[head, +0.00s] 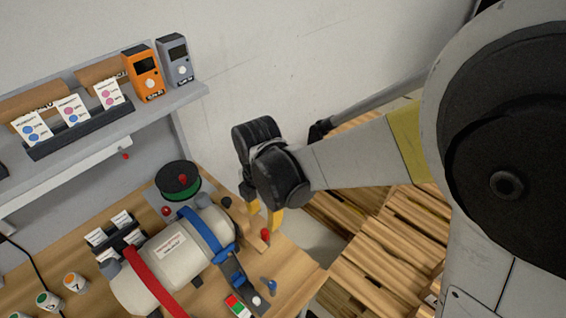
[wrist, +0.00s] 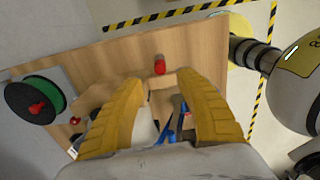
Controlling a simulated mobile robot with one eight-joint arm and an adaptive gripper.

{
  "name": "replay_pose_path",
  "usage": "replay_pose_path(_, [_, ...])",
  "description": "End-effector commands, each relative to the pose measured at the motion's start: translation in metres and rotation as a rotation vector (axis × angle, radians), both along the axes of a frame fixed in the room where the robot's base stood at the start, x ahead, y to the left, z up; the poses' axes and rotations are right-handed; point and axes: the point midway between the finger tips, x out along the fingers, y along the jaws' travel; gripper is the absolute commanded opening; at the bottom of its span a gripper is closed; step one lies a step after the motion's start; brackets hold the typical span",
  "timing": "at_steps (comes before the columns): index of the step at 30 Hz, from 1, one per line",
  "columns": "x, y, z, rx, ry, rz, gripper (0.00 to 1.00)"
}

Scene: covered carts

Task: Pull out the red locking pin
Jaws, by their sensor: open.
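A small red pin (head: 265,234) stands at the edge of a wooden block on the bench, and it also shows in the wrist view (wrist: 160,66). I take it for the locking pin. My gripper (head: 266,213) points down just above it with yellow fingers. In the wrist view my gripper (wrist: 163,84) is open, and the pin appears just beyond the gap between the fingertips, apparently untouched. A pale cylinder (head: 165,262) with a blue strap (head: 212,232) and a red strap (head: 150,280) lies beside the block. The pin's lower end is not clear.
A black-and-green spool (head: 178,181) with a red knob stands behind the cylinder. A blue-handled tool (head: 268,286) and a red-green-white block (head: 238,306) lie in front. A shelf (head: 190,97) holds orange and grey meters. Wooden pallets (head: 385,250) lie to the right.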

Motion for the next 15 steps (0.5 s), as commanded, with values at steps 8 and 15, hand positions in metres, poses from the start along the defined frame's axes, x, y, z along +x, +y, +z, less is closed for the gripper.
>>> replay_pose_path(8, [-0.0004, 0.0009, -0.0012, -0.002, 0.003, 0.012, 0.42])
replay_pose_path(15, [-0.0003, 0.0008, -0.0056, -0.001, 0.002, 0.01, 0.42])
